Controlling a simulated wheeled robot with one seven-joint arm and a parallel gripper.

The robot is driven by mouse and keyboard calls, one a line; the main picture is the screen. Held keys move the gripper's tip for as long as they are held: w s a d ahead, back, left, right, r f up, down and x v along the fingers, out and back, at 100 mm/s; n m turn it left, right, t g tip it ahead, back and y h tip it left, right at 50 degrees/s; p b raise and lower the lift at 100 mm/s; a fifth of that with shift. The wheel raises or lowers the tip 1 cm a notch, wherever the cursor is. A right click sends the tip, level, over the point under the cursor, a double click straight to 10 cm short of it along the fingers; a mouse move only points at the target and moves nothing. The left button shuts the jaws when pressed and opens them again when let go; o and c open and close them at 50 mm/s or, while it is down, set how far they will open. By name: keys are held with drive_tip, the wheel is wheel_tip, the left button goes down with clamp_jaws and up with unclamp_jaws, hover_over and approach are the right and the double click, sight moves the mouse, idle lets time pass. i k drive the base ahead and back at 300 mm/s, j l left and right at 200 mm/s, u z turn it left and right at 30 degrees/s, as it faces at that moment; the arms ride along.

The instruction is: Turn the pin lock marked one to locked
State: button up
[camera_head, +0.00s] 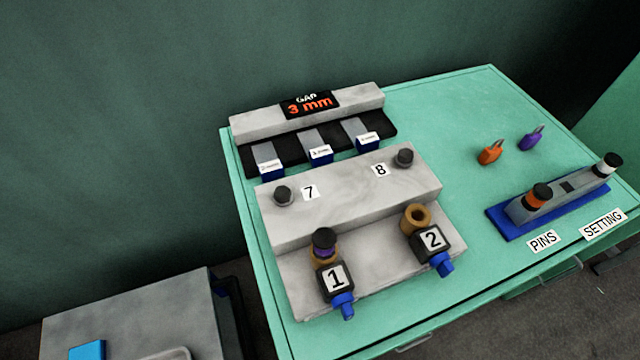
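The pin lock marked 1 (334,277) sits at the front left of the grey stone block on the green table. It has a black body with a white number plate and a blue knob (343,304) at its front. A pin with a black top and a purple band (324,242) stands upright in its brass socket. The pin lock marked 2 (431,240) stands to its right, with a blue knob and an open, empty brass socket (416,215). I cannot tell from the knobs which setting each lock is in. My gripper is not in view.
Black knobs by labels 7 and 8 (380,170) stand on the stone block (350,195). Behind it is a "GAP 3 mm" display (310,103). A grey cabinet (140,315) stands at lower left.

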sight(343, 301)
drive_tip(key=u, duration=0.55)
drive_tip(key=k+z, duration=0.3)
drive_tip(key=k+l+z, duration=0.25)
drive_tip(key=k, duration=0.25)
